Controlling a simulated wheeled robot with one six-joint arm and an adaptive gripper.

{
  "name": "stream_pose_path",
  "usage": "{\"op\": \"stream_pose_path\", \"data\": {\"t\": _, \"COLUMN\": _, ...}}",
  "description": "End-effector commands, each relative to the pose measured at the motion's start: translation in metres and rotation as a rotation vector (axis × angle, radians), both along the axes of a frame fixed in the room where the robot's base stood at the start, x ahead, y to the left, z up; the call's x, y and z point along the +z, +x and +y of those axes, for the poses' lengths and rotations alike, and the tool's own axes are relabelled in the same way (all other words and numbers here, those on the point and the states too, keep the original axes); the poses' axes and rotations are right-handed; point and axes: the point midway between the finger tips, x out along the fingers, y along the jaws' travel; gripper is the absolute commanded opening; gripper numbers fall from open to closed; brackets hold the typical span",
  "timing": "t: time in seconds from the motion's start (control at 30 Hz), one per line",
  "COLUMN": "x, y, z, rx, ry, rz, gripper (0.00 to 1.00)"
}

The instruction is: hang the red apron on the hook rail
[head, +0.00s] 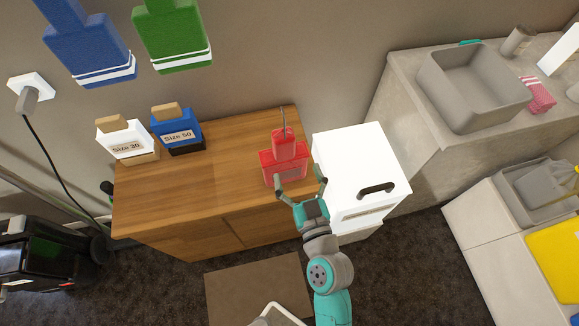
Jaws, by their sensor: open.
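The red apron (284,143) stands upright at the right end of the wooden cabinet top, with a narrow upper part, a wider lower part and a thin dark loop at its top. My gripper (300,182) is open at its near right side. The left finger overlaps the apron's lower part in the picture and the right finger is beside it; I cannot tell whether they touch. A blue apron (88,50) and a green apron (172,35) hang on the wall at the upper left. Their tops are cut off, and the hook rail is not visible.
White (122,138) and blue (175,130) size-labelled items stand on the left of the wooden cabinet (210,160). A white box with a dark handle (345,165) is close right of my gripper. A sink (470,90) is farther right. The cabinet's middle is clear.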

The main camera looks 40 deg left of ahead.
Motion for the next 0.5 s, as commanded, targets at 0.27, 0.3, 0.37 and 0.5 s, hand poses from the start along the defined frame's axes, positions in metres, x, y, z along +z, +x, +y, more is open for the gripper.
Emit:
{"op": "stream_pose_path", "data": {"t": 0.27, "x": 0.0, "y": 0.023, "z": 0.03, "rx": -0.001, "ry": 0.0, "rz": -0.001, "gripper": 0.88}}
{"op": "stream_pose_path", "data": {"t": 0.3, "x": 0.0, "y": 0.025, "z": 0.032, "rx": -0.001, "ry": 0.001, "rz": 0.001, "gripper": 0.88}}
{"op": "stream_pose_path", "data": {"t": 0.37, "x": 0.0, "y": 0.027, "z": 0.035, "rx": -0.001, "ry": 0.0, "rz": 0.001, "gripper": 0.88}}
{"op": "stream_pose_path", "data": {"t": 0.5, "x": 0.0, "y": 0.031, "z": 0.041, "rx": -0.002, "ry": 0.0, "rz": 0.0, "gripper": 0.88}}
